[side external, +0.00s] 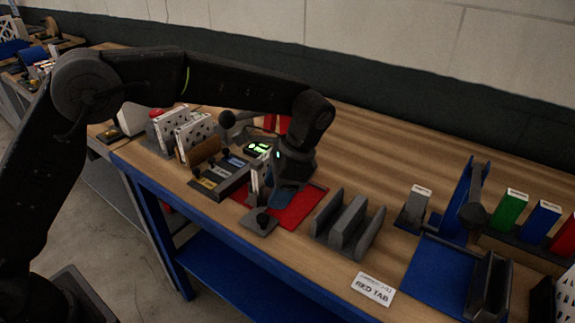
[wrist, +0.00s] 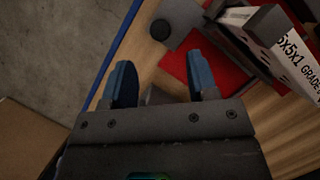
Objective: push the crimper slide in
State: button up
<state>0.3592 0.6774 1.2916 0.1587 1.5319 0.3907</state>
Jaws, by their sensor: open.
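The crimper slide looks to be the grey plate with a round black knob (side external: 262,220) at the front edge of the red mat (side external: 308,208). In the wrist view the knob (wrist: 160,30) shows at the top, just beyond my fingertips. A white printed filter box (wrist: 294,50) stands in a grey frame on the red mat at the upper right. My gripper (side external: 284,196) is low over the mat, right of the knob in the side view. Its blue fingers (wrist: 162,78) are apart and the knob is not between them. A small grey piece shows below the fingers, partly hidden.
A grey slotted holder (side external: 346,226) stands right of the mat, and a RED TAB card (side external: 375,289) lies near the front edge. A labelled tray (side external: 218,178) and white perforated panels (side external: 190,136) stand left. A blue fixture and coloured boxes (side external: 510,208) stand right.

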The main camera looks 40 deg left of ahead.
jog(key=v, duration=0.6)
jog(key=shift+r, duration=0.3)
jog(key=shift+d, duration=0.1)
jog(key=m+t, duration=0.6)
jog(key=m, duration=1.2)
send_near(262, 217)
jog(key=x, duration=0.9)
jog(key=shift+c, duration=0.4)
grip_shut()
